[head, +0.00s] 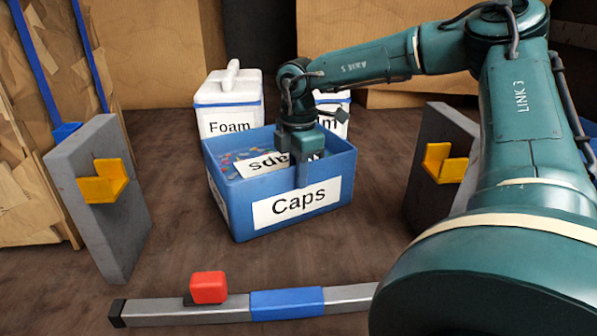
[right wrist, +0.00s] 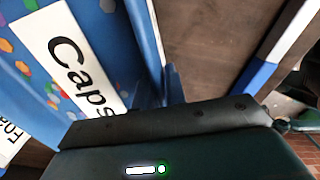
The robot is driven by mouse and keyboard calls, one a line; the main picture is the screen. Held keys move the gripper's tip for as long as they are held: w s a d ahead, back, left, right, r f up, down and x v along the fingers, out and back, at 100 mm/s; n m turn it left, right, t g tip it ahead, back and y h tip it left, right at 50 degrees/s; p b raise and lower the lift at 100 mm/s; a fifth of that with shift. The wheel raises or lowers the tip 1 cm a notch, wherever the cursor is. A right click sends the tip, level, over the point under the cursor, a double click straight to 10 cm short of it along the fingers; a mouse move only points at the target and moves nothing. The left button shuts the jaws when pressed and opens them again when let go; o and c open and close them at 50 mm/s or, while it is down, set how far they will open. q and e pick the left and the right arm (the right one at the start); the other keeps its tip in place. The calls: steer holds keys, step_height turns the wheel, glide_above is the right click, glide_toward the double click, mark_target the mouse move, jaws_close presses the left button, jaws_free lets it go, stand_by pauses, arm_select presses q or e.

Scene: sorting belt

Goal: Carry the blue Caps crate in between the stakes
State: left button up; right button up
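The blue Caps crate (head: 229,206) stands on the brown floor, with a white Caps label on its near side and small coloured pieces inside. In the right wrist view, its blue wall (right wrist: 146,40) is close up. My right gripper (head: 301,178) is at the near wall's rim; one finger shows outside the wall, the other is hidden. Whether the fingers press on the wall is unclear. Grey stakes with yellow brackets stand at left (head: 86,235) and right (head: 446,125). The crate appears between them, slightly farther back, touching neither. My left gripper is out of view.
A grey bar (head: 215,309) with a blue middle and a red block (head: 208,287) lies in front. A white Foam container (head: 228,92) stands behind the crate, with another partly hidden. Cardboard (head: 25,140) is at left. Floor between crate and bar is clear.

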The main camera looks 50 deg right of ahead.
steer(key=o, duration=0.3)
step_height(320, 180, up, 12)
steer(key=shift+r+b, duration=0.2)
steer(key=shift+b, duration=0.15)
stand_by(0.7)
